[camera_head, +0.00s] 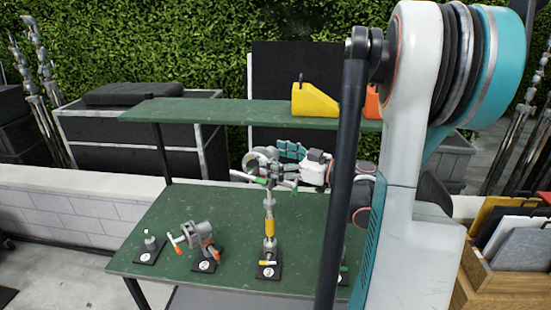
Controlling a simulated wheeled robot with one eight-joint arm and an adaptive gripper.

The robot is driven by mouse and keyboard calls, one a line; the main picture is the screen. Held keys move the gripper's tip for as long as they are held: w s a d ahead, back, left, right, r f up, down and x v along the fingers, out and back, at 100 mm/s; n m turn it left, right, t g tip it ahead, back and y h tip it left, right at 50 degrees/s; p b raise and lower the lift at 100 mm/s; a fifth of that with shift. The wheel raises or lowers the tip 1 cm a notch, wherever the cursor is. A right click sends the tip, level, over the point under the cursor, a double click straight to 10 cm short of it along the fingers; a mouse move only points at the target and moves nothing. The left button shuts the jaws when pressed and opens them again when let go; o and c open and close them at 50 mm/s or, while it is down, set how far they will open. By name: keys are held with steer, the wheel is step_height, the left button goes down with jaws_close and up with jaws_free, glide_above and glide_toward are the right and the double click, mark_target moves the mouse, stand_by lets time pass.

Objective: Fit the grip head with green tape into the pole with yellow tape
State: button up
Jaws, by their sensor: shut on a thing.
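The grip head with green tape (257,162) is a grey metal piece with green bits on its handles, above the middle of the green table. My gripper (285,155), with teal fingers, is shut on it from the right. The pole with yellow tape (269,215) stands upright on a black base plate directly below the head in the picture. The head's lower end meets the pole's top in the picture; I cannot tell whether it is inside or only in front.
Left of the pole, a grip head with orange parts (192,236) sits on a stand, and a short stub (150,243) stands on another plate. My arm hides the table's right side.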

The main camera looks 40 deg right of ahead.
steer(key=shift+f+b, duration=1.55)
steer(key=shift+f, duration=0.05)
stand_by(0.3)
steer(key=shift+f+b, duration=1.55)
steer(key=shift+f, duration=0.2)
steer(key=o, duration=1.7)
steer(key=shift+c, duration=0.2)
steer(key=shift+s, duration=0.1)
steer(key=v, duration=1.2)
